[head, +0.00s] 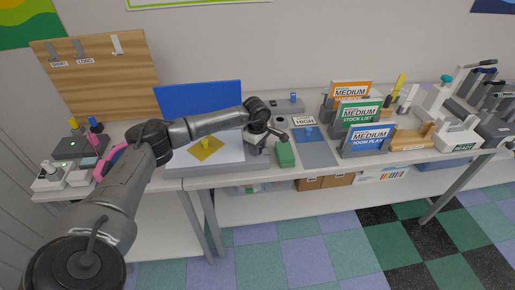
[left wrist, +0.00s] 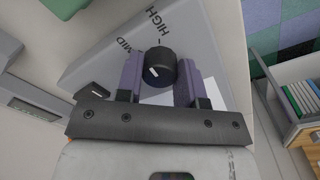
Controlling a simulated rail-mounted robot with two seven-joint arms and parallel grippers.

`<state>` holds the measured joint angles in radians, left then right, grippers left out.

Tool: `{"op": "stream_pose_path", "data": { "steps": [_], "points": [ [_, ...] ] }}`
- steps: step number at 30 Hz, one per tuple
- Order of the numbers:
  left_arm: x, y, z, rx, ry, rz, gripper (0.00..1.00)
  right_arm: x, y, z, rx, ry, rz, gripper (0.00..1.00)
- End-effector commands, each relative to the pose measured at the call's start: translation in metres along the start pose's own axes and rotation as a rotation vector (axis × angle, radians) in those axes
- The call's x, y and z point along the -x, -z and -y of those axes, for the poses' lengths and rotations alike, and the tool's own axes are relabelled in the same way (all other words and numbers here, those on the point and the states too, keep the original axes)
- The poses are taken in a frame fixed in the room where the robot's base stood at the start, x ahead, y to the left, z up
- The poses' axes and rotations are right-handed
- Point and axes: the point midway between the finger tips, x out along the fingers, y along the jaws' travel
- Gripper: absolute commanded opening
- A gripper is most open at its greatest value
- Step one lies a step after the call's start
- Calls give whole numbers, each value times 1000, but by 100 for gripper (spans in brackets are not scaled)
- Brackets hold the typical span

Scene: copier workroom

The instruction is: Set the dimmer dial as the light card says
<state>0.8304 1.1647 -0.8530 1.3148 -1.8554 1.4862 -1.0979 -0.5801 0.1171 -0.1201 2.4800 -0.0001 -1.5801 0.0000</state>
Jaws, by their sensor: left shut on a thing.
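The dimmer dial (left wrist: 161,66) is a black round knob on a sloped grey housing (left wrist: 105,58) in the left wrist view. The labels HIGH and MID are printed beside it. The dial's short white mark lies on the left half of its face, on the MID side rather than at the tick by HIGH. My left gripper (left wrist: 158,85) has its purple fingers on either side of the dial and is shut on it. In the head view the left gripper (head: 264,134) hides the dial. A small white card (head: 304,120) reads HIGH. My right gripper is out of view.
A white board with a yellow diamond (head: 206,150) lies under my left arm. The wooden panel (head: 95,72) stands behind.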

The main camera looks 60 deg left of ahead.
Motion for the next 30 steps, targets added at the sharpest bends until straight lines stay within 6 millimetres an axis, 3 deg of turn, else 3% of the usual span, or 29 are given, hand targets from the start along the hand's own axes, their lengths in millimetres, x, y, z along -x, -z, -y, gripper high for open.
{"op": "stream_pose_path", "data": {
  "steps": [15, 30],
  "points": [
    [1, 0, -1, -364, -2, 16, 11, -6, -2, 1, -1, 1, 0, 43],
    [1, 0, -1, -463, -2, 20, 11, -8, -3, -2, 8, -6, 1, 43]
  ]
}}
